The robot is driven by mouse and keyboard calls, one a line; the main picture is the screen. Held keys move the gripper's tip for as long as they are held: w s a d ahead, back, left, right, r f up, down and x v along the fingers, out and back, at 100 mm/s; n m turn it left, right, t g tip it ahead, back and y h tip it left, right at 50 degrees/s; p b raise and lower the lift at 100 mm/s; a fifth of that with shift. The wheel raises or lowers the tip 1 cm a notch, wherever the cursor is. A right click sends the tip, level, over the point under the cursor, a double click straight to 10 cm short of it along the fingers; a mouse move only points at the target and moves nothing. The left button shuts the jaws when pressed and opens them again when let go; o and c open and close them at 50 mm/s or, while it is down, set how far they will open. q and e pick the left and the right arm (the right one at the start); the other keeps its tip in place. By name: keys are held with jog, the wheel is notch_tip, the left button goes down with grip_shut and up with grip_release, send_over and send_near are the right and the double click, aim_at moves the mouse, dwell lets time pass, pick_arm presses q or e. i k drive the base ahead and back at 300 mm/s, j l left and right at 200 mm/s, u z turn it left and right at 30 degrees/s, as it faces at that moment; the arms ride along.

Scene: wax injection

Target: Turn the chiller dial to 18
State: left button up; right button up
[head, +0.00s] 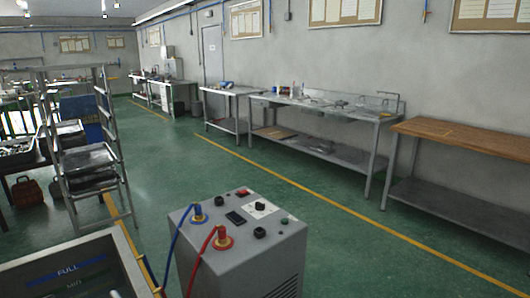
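A grey box-shaped unit, which looks like the chiller (222,268), stands at the bottom centre of the head view. Its top carries a small dark display (236,217), a red switch (243,192), a white plate (268,212) with dark marks, and a black knob (260,232). I cannot tell which control is the dial, and no numbers or setting can be read. A blue hose fitting (198,214) and a red hose fitting (223,240) sit on the top's left side. Neither of my grippers is in view.
A wood-topped bench (480,138) and a steel bench (322,108) line the right wall. Green floor (250,170) between them is clear.

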aim_at(259, 206)
jog(key=u, duration=1.5)
jog(key=z, duration=1.3)
jog(key=i+l+u, duration=0.1)
jog(key=u, duration=0.45)
jog(key=i+l+u, duration=0.15)
jog(key=l, duration=0.25)
jog(key=i+l+u, duration=0.2)
jog(key=l, duration=0.2)
jog(key=l+u, duration=0.15)
jog(key=l, duration=0.25)
jog(key=i+l+u, duration=0.2)
jog(key=l, duration=0.25)
jog(key=k, duration=0.05)
